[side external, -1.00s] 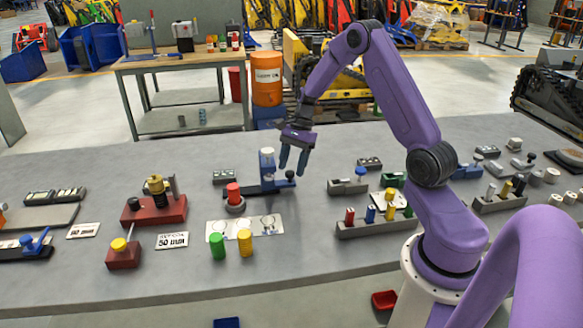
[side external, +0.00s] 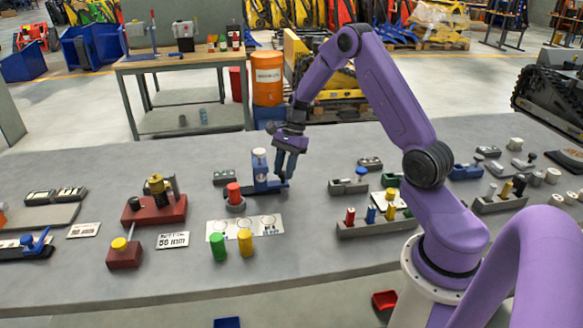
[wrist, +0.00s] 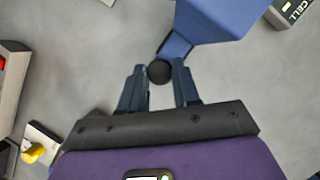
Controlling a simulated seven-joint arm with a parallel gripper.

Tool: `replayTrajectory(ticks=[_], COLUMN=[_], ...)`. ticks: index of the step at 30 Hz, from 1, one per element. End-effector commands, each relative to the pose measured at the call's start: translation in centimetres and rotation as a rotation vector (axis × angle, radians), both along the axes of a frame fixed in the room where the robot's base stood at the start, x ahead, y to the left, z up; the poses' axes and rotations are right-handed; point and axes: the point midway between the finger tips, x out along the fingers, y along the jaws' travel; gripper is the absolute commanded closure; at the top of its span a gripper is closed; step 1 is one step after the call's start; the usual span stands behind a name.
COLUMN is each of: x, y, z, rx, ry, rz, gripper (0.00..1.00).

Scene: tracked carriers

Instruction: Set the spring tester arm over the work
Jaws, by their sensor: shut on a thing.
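The blue spring tester (side external: 260,170) stands on the grey bench with a pale cap on top of its column. Its blue arm reaches right to a black knob, which the fingers hide in the side view. In the wrist view the black knob (wrist: 159,71) lies between the fingertips, at the end of the blue arm (wrist: 178,46). My gripper (side external: 283,176) points down at the tester's right and is shut on the knob. A red cylinder (side external: 234,191) sits on a round grey base just left of the tester.
A white card (side external: 218,226) with printed circles lies in front, beside green (side external: 218,247) and yellow (side external: 245,242) cylinders. A grey rack (side external: 374,224) of coloured pegs stands to the right. A small grey box (side external: 224,177) is behind left. Bare bench lies between tester and rack.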

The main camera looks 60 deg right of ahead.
Motion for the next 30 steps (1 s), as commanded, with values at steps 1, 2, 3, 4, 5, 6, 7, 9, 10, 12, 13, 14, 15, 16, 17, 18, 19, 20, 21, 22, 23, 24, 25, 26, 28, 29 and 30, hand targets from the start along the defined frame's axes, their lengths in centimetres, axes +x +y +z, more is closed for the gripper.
replayTrajectory(ticks=[1, 2, 3, 4, 5, 6, 7, 9, 10, 12, 13, 14, 15, 16, 17, 18, 19, 20, 21, 22, 23, 24, 25, 26, 28, 29, 30], x=[1.0, 1.4, 2.0, 2.4, 2.9, 3.4, 3.8, 4.6, 4.9, 5.4, 5.6, 5.7, 5.8, 5.9, 5.9, 5.9, 6.0, 6.0, 6.0, 6.0, 6.0, 6.1, 6.1, 6.1, 6.0, 6.0, 5.9], y=[1.0, 1.4, 2.0, 2.4, 2.9, 3.4, 3.8, 4.6, 4.9, 5.4, 5.5, 5.6, 5.7, 5.8, 5.8, 5.8, 5.8, 5.9, 5.9, 5.9, 5.9, 5.9, 6.0, 6.0, 6.0, 6.0, 5.9], z=[0.1, 0.1, 0.1, 0.0, 0.1, 0.1, 0.1, 0.1, 0.1, 0.1, 0.1, 0.1, 0.1, 0.1, 0.1, 0.2, 0.2, 0.2, 0.2, 0.2, 0.2, 0.2, 0.2, 0.2, 0.2, 0.1, 0.1], rx=[0.000, 0.000, 0.001, 0.001, 0.000, 0.000, 0.000, 0.000, 0.000, 0.001, 0.001, 0.001, 0.001, 0.001, 0.001, 0.001, 0.001, 0.001, 0.001, 0.001, 0.001, 0.001, 0.001, 0.001, 0.001, 0.001, 0.001], ry=[-0.005, -0.005, -0.005, -0.005, -0.006, -0.006, -0.007, -0.005, -0.006, -0.005, -0.005, -0.005, -0.005, -0.006, -0.006, -0.007, -0.007, -0.008, -0.009, -0.010, -0.010, -0.011, -0.011, -0.011, -0.009, -0.009, -0.008], rz=[0.004, 0.005, 0.003, 0.004, 0.004, 0.003, 0.003, 0.002, 0.002, 0.001, 0.001, 0.000, -0.001, -0.002, -0.003, -0.003, -0.003, -0.003, -0.003, -0.003, -0.003, -0.003, -0.002, -0.002, -0.001, 0.000, -0.001], gripper=[1.00, 1.00, 1.00, 1.00, 1.00, 1.00, 1.00, 1.00, 1.00, 1.00, 1.00, 1.00, 1.00, 1.00, 1.00, 1.00, 1.00, 1.00, 1.00, 1.00, 1.00, 1.00, 0.62, 0.53, 0.44, 0.44, 0.44])
